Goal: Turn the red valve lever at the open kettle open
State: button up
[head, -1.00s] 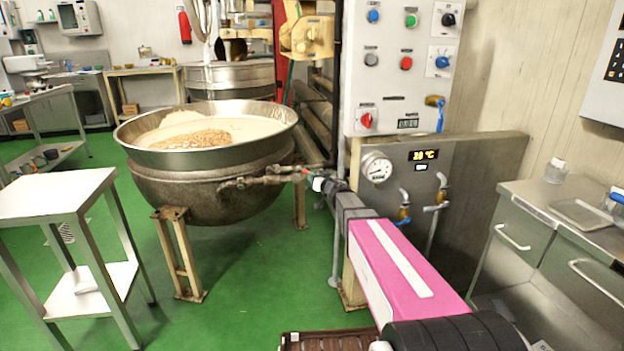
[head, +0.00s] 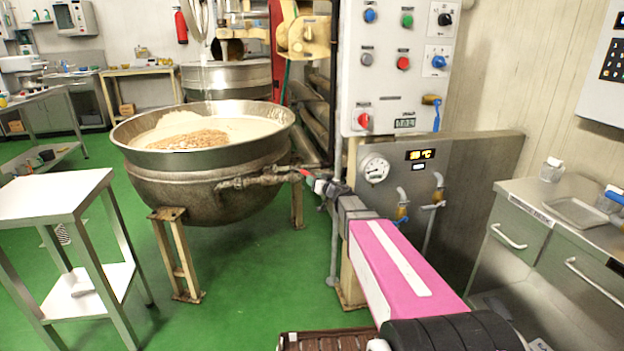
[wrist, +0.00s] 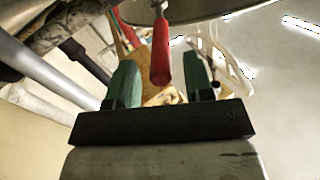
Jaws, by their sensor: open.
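The open kettle (head: 200,195) is a large steel bowl on legs with pale contents and a brown heap in it. A pipe with a valve (head: 255,180) comes out of its right side. The red valve lever (head: 305,173) shows small at the pipe's right end. In the wrist view, the red lever (wrist: 160,52) hangs between the two green fingertips of my gripper (wrist: 160,84), with gaps on both sides. My gripper also shows in the head view (head: 316,183), at the lever; it is open. The valve body is mostly hidden in the wrist view.
A control panel (head: 396,60) with buttons and a red knob stands behind my arm. Below it a steel plate (head: 460,185) bears a gauge and small taps. A white-topped table (head: 50,195) stands at left, a steel cabinet (head: 560,245) at right. Green floor is free around the kettle.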

jog(key=v, duration=0.7)
jog(key=shift+s+d, duration=0.2)
jog(key=shift+s, duration=0.1)
jog(key=shift+a, duration=0.1)
jog(key=c, duration=0.7)
jog(key=shift+w+a+r, duration=0.1)
jog(key=shift+w+a, duration=0.05)
jog(key=shift+a, duration=0.1)
grip_shut()
jog(key=w+a+r+m+t+h, duration=0.1)
jog(key=w+a+r+m+t, duration=0.1)
jog(key=a+r+m+t, duration=0.5)
jog(key=w+a+r+m+t+h, duration=0.15)
jog(key=a+m+t, duration=0.3)
jog(key=m, duration=0.65)
jog(key=m+g+h, duration=1.7)
jog(key=m+h, duration=0.7)
jog(key=m, duration=1)
send_near(304, 172)
jog(key=s+a+f, duration=0.2)
jog(key=s+a, duration=0.2)
jog(key=s, duration=0.2)
jog(key=x, duration=1.4)
